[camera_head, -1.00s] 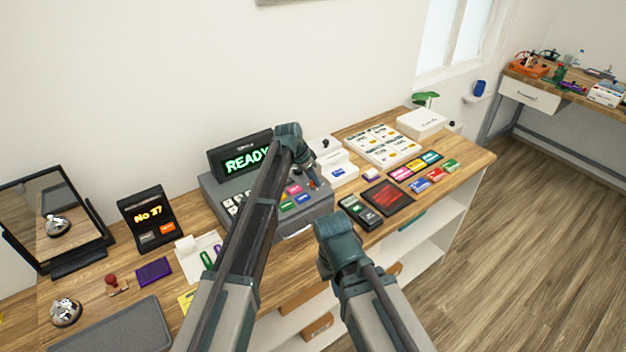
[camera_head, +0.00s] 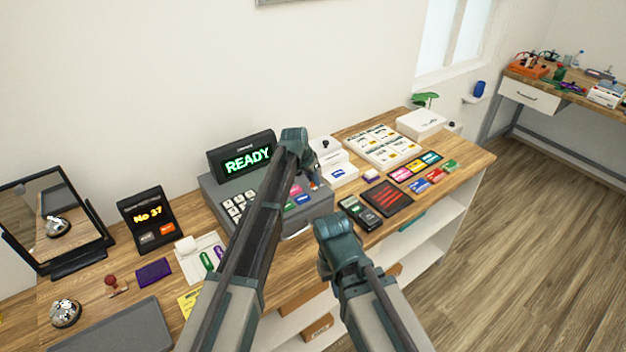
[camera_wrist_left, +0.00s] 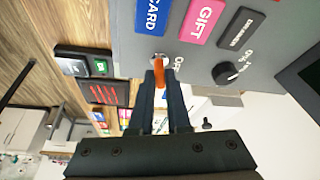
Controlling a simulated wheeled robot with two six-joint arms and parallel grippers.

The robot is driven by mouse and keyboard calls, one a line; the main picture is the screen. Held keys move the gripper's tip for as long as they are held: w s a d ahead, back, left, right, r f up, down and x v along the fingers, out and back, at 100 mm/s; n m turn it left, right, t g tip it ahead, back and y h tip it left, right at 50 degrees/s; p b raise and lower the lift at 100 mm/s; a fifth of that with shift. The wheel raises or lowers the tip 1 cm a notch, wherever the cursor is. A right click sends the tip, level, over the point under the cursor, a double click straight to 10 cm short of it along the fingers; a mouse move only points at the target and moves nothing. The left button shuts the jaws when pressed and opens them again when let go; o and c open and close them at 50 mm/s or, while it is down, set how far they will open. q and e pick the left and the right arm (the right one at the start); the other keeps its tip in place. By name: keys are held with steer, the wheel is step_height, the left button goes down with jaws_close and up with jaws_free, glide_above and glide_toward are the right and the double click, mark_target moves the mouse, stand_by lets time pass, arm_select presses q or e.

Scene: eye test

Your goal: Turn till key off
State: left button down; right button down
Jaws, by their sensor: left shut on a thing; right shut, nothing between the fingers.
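The grey till (camera_head: 210,184) stands on the wooden counter, with its display (camera_head: 248,160) lit green with READY. In the left wrist view, the till's grey panel (camera_wrist_left: 204,50) carries a round lock with an orange key (camera_wrist_left: 158,72), beside the printed word OFF. My left gripper (camera_head: 313,182) is at the till's right side; in the left wrist view its fingers (camera_wrist_left: 160,84) are shut on the orange key. The fingers partly hide the key. My right gripper (camera_head: 327,268) is shut and empty, in front of the counter; its fingertips are hard to make out.
A black knob (camera_wrist_left: 227,72) sits on the panel near the key, by blue, pink and black buttons. A card terminal (camera_head: 360,213) and a dark red-striped pad (camera_head: 387,198) lie right of the till. A ticket display (camera_head: 150,220) and mirror (camera_head: 52,215) stand left.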

arm_select(q)
steer(key=n, duration=0.2)
steer(key=n+y, duration=0.1)
steer(key=n, duration=0.1)
steer(key=shift+s+d+n+t+y, duration=0.1)
steer(key=shift+d+n+t+y, duration=0.05)
steer(key=shift+n+t+y, duration=0.2)
steer(key=n+y, duration=0.1)
steer(key=n, duration=0.2)
steer(key=shift+d+n+y, duration=0.1)
steer(key=shift+n+y, duration=0.15)
steer(key=shift+n, duration=0.1)
steer(key=n+y, duration=0.1)
steer(key=n, duration=0.3)
steer(key=shift+d, duration=0.1)
steer(key=shift+n+y, duration=0.6)
steer(key=shift+n, duration=0.6)
steer(key=shift+g, duration=0.45)
steer(key=c, duration=0.9)
jaws_free()
